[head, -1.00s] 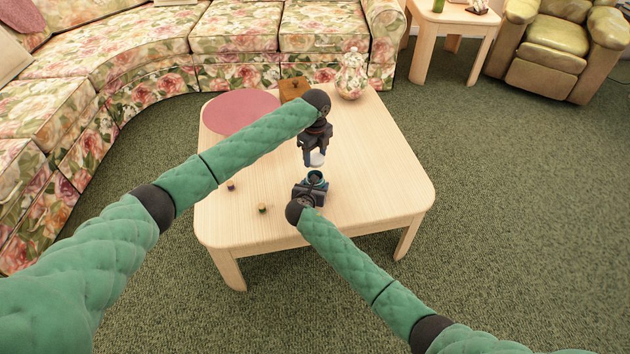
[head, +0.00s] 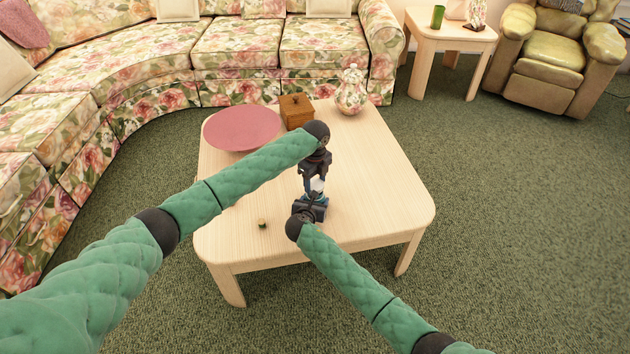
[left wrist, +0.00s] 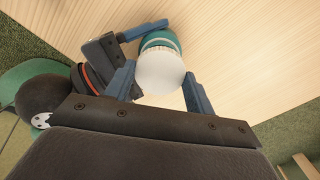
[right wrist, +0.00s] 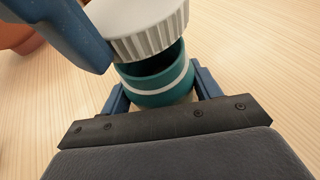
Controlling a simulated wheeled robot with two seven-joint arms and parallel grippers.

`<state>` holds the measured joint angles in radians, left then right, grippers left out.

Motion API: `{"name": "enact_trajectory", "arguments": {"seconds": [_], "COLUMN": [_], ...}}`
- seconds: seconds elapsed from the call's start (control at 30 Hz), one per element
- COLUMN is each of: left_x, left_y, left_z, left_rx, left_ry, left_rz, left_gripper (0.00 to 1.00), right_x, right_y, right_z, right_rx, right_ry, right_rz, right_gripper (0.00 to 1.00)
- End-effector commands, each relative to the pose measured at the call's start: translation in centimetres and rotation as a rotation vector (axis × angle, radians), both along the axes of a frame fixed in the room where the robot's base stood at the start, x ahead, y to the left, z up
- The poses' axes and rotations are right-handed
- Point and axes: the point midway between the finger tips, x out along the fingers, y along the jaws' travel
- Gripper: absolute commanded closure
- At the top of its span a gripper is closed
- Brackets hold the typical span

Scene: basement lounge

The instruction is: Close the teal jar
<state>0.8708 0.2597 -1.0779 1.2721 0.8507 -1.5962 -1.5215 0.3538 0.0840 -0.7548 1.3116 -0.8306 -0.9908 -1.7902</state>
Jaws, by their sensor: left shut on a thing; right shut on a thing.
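The teal jar (right wrist: 155,88), with a pale band around it, stands upright on the table, its mouth partly uncovered. My right gripper (head: 314,208) is shut on the jar, one finger on each side in the right wrist view. My left gripper (head: 317,186) is shut on the ribbed white lid (right wrist: 150,28). The lid is just above the jar, looking slightly tilted and offset in the right wrist view, with a dark gap under it. In the left wrist view the lid (left wrist: 160,74) hides most of the jar (left wrist: 160,40).
The table's right side is clear. A floral sofa (head: 235,45) stands behind.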

Motion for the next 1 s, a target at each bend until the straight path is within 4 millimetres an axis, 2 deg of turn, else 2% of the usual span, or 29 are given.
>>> {"name": "enact_trajectory", "arguments": {"seconds": [0.37, 1.0], "left_x": [0.0, 0.0], "left_y": [0.0, 0.0], "left_z": [-1.6, -1.8], "left_rx": [-0.001, -0.001], "left_ry": [0.001, 0.001], "left_rz": [0.001, 0.001], "left_gripper": [0.67, 0.67], "right_x": [0.0, 0.0], "right_y": [0.0, 0.0], "right_z": [0.0, 0.0], "right_rx": [0.0, 0.0], "right_ry": [0.0, 0.0], "right_rz": [0.0, 0.0], "right_gripper": [0.78, 0.78]}}
